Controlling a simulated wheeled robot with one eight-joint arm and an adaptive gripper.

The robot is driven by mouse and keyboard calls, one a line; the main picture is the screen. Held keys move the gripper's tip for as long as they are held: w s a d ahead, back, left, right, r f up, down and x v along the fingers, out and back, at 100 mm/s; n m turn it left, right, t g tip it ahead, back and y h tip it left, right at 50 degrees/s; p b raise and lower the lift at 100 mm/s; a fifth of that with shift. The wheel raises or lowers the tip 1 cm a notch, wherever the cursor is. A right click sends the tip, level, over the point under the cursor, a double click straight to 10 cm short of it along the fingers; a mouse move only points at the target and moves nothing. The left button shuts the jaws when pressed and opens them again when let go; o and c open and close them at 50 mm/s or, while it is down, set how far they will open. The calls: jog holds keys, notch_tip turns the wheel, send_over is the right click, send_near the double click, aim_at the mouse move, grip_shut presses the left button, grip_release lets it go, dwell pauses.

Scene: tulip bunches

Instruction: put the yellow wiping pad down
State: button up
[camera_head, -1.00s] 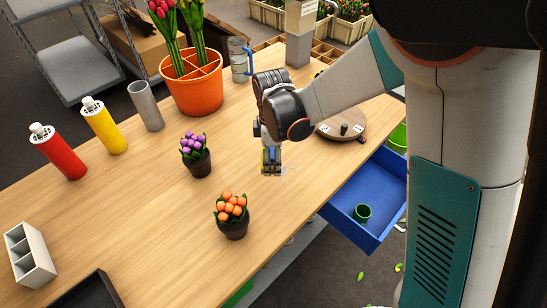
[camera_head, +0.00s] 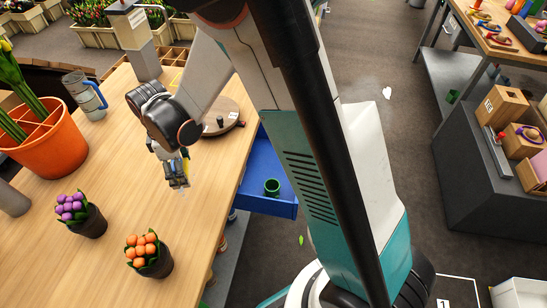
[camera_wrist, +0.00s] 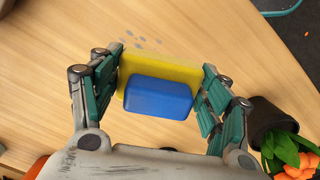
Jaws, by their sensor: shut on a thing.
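The yellow wiping pad (camera_wrist: 160,67) has a blue block-shaped handle (camera_wrist: 158,96) and shows in the wrist view between the two teal-padded fingers of my gripper (camera_wrist: 161,85). My gripper is shut on it. Bare wooden tabletop shows beyond the pad, with several small bluish spots just past its edge. In the head view my gripper (camera_head: 177,182) points down over the wooden table (camera_head: 130,180); the pad is mostly hidden there. I cannot tell whether the pad touches the table.
Pots with orange flowers (camera_head: 148,254) and purple flowers (camera_head: 80,214) stand left of my gripper. A large orange pot (camera_head: 50,140) and a glass mug (camera_head: 85,95) are farther back. A round wooden board (camera_head: 222,117) lies behind. A blue drawer (camera_head: 265,175) is open at the right, holding a green cup (camera_head: 272,187).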

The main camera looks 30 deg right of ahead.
jog(key=d+m, duration=0.4)
jog(key=d, duration=0.2)
jog(key=w+d+f+m, duration=0.1)
jog(key=d+m, duration=0.3)
jog(key=d, duration=0.2)
jog(key=w+d+m, duration=0.1)
jog(key=d+m, duration=0.3)
jog(key=d, duration=0.2)
jog(key=shift+d+f, duration=0.1)
jog(key=shift+f, duration=0.15)
jog(key=w+d+f+n, duration=0.3)
jog(key=w+d+n, duration=0.1)
jog(key=d, duration=0.6)
jog(key=w+d+f+n, duration=0.3)
jog(key=d, duration=0.8)
jog(key=f+b, duration=0.1)
jog(key=f, duration=0.4)
jog(key=f+b, duration=0.2)
jog(key=f, duration=0.2)
jog(key=f+b, duration=0.2)
jog(key=f, duration=0.3)
jog(key=shift+w+d+f, duration=0.15)
jog(key=shift+w+f, duration=0.1)
jog(key=shift+f, duration=0.05)
jog(key=shift+f+b, duration=1)
jog(key=shift+f, duration=1.5)
jog(key=shift+f, duration=0.15)
jog(key=o, duration=1.2)
jog(key=shift+c, duration=0.2)
jog(key=shift+o, duration=0.2)
